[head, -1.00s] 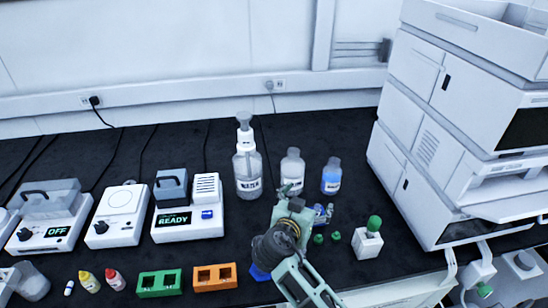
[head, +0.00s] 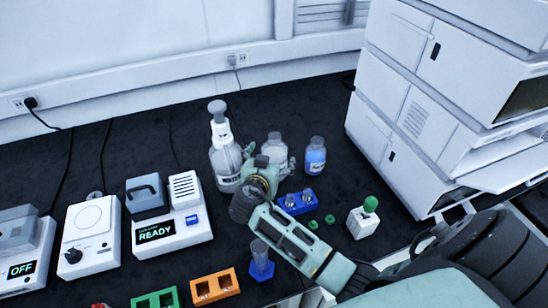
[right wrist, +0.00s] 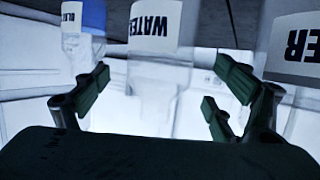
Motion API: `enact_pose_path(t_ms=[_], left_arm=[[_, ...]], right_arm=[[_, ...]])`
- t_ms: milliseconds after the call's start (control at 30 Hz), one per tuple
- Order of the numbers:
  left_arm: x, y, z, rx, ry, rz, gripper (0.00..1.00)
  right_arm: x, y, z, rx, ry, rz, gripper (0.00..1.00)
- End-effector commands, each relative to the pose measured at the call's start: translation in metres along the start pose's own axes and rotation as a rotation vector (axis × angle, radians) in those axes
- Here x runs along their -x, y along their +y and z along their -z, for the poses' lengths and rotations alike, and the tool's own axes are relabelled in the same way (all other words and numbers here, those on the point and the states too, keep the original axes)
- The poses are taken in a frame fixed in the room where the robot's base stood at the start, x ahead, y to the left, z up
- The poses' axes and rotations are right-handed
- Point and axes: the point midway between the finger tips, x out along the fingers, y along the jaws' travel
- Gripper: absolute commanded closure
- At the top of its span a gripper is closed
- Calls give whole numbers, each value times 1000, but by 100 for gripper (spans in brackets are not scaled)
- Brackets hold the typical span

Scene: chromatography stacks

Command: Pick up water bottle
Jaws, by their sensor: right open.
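The clear water bottle (head: 273,143) stands upright on the dark bench; its lower part is hidden behind my right gripper (head: 270,158). My left gripper is not in view.
A bottle of blue liquid (head: 315,158) stands to the right. A tall instrument stack (head: 440,110) bounds the right; devices, including one reading READY (head: 165,225), stand left.

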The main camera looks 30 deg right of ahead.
Motion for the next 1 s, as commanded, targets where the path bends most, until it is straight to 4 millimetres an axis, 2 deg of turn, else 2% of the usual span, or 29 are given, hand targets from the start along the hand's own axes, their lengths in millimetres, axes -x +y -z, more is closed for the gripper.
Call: enact_pose_path(t_ms=[33, 200, 467, 1000], left_arm=[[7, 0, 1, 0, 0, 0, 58], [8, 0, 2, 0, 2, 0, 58], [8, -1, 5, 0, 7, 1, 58], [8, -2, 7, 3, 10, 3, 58]], right_arm=[[-7, 2, 4, 4, 2, -2, 12], [-25, 1, 1, 1, 0, 0, 12], [-27, 0, -1, 0, -1, 1, 12], [-27, 0, -1, 0, -1, 1, 59]])
